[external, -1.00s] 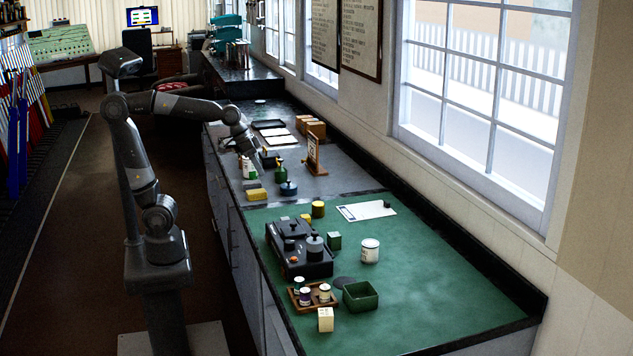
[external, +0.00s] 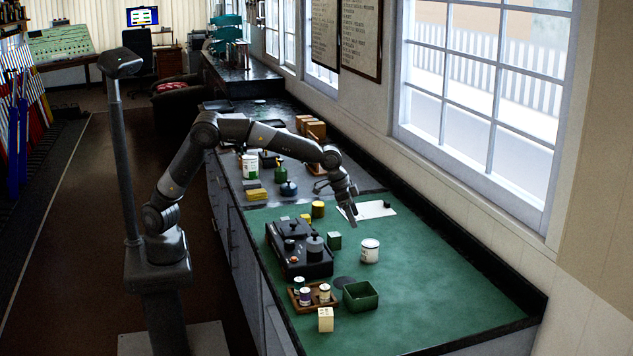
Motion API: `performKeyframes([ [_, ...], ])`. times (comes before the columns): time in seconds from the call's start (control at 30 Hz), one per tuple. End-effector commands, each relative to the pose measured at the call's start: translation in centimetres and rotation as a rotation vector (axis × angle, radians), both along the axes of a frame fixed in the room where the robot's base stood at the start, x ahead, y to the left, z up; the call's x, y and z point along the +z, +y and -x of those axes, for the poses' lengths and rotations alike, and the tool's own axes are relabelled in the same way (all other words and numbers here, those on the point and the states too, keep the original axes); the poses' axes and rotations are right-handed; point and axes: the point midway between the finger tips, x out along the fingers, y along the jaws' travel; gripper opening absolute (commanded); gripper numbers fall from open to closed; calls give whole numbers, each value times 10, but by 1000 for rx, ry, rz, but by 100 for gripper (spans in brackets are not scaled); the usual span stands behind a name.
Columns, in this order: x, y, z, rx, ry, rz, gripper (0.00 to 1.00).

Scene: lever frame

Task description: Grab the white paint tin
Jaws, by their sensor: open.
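A white tin (external: 370,251) with a dark band near its top stands upright on the green counter mat. Another white tin (external: 250,167), with green markings, stands farther back on the counter; no label is legible on either. My gripper (external: 352,219) is open and points down over the far part of the green mat, near the white paper. It is above and a little left of the nearer white tin, apart from it. Its fingertips are small and dark in this view.
A black apparatus (external: 300,250) stands left of the nearer tin, with a small green block (external: 334,241) between them. In front are an open green box (external: 360,296) and a wooden tray (external: 312,298) of small jars. The mat to the right is clear.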

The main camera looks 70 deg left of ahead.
Motion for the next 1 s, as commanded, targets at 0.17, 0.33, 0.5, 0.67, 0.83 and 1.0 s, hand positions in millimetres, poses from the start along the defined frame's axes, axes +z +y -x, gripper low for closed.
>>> performKeyframes([
  [0.17,-20,-34,-8,-40,-11,-25,79],
  [0.33,-31,-41,-12,-48,-13,-31,79],
  [0.5,-54,-45,-21,-47,-12,-31,79],
  [0.67,-73,-49,-28,-48,-13,-30,79],
  [0.83,-88,-51,-35,-46,-13,-30,79],
  [1.0,-110,-55,-44,-46,-13,-30,79],
])
